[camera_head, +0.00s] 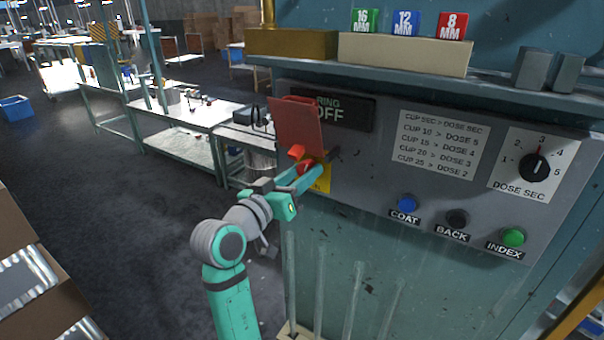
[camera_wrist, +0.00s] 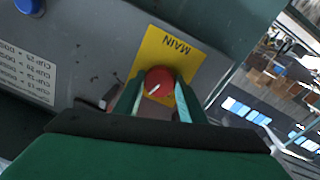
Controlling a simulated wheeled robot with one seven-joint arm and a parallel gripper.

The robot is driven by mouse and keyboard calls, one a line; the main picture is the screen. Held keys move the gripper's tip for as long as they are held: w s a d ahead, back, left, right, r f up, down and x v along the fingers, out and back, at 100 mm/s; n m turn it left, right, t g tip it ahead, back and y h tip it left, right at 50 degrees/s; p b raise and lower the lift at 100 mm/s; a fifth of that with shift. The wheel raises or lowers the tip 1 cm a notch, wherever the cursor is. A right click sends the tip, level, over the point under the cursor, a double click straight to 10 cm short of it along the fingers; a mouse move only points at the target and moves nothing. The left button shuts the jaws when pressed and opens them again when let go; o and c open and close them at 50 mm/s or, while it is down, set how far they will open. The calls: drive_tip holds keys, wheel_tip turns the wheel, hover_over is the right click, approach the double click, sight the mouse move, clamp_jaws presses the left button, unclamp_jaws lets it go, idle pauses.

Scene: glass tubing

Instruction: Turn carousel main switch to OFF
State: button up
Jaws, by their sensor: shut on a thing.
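The red round main switch knob (camera_wrist: 158,78) sits on a yellow plate (camera_wrist: 178,50) marked MAIN in the wrist view. A short white pointer line shows on it, slanted; no OFF mark is readable there. My gripper (camera_wrist: 158,92) has one finger on each side of the knob and is shut on it. In the head view my gripper (camera_head: 308,170) reaches the left end of the grey panel (camera_head: 385,150). The yellow plate (camera_head: 323,184) is mostly hidden behind it there.
A red flap (camera_head: 297,122) stands above the gripper and partly covers a dark display (camera_head: 345,113) reading RING OFF. A blue COAT button (camera_head: 407,203), a black BACK button (camera_head: 457,218), a green INDEX button (camera_head: 513,237) and a dose dial (camera_head: 533,167) lie to the right.

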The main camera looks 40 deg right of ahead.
drive_tip(key=n, duration=0.6)
drive_tip(key=n+t, duration=0.1)
drive_tip(key=n, duration=0.6)
drive_tip(key=shift+s+f, duration=0.1)
drive_tip(key=shift+f, duration=0.1)
drive_tip(key=shift+n, duration=0.3)
drive_tip(key=o, duration=1)
drive_tip(key=shift+a+r, duration=0.1)
